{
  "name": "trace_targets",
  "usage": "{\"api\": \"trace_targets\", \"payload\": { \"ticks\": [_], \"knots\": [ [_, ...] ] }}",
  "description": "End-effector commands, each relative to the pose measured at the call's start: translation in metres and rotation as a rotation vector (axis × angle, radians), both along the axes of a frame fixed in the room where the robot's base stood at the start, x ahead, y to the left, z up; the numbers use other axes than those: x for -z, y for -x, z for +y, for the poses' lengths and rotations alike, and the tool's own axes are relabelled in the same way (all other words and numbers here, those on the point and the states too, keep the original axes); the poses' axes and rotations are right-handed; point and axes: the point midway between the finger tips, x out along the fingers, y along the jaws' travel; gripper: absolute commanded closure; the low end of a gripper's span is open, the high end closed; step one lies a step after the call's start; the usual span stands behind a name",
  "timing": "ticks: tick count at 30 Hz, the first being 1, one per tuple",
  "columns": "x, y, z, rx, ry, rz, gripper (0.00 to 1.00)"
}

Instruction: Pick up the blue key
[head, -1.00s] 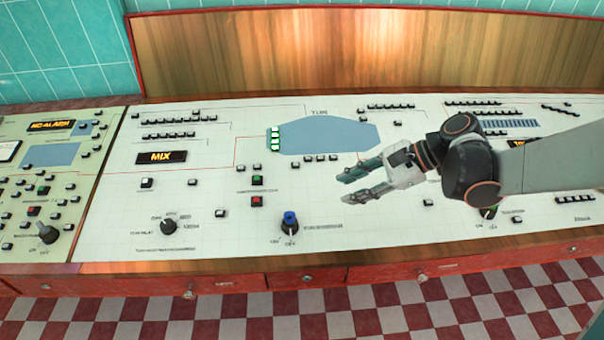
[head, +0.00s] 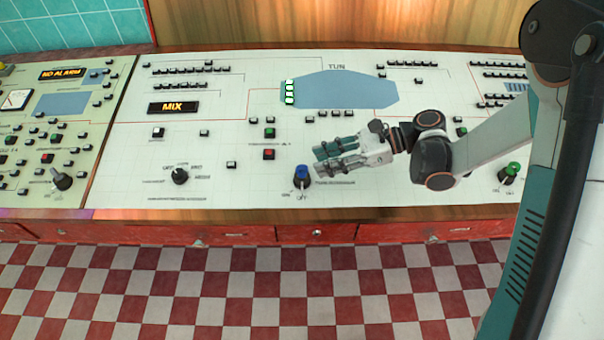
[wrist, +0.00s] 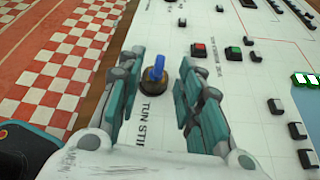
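The blue key (head: 302,174) stands upright in a round switch on the white control panel, near the panel's front edge. In the wrist view the blue key (wrist: 154,76) sits on its dark round base, ahead of my fingers and between their lines. My gripper (head: 318,160) is open and empty, just right of the key in the head view, its fingers pointing left. In the wrist view my gripper (wrist: 154,92) shows its two teal fingers spread apart, with the key beyond the gap. I see no contact with the key.
A red button (head: 269,154) and a green button (head: 270,132) lie behind the key. A black knob (head: 180,176) is to the left, and a green key (head: 509,172) to the right. Drawers (head: 316,232) line the panel's front above a checkered floor.

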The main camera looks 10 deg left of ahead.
Motion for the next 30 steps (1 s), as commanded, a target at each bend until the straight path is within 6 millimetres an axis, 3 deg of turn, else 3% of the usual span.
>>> {"api": "trace_targets", "payload": {
  "ticks": [11,18,26,30],
  "knots": [
    [0.012,0.006,0.024,-0.003,0.000,-0.001,0.67],
    [0.025,0.012,0.055,-0.002,0.001,0.000,0.67],
    [0.024,0.013,0.059,0.001,0.001,-0.002,0.67],
    [0.024,0.013,0.059,0.000,0.001,-0.001,0.94]
  ]
}}
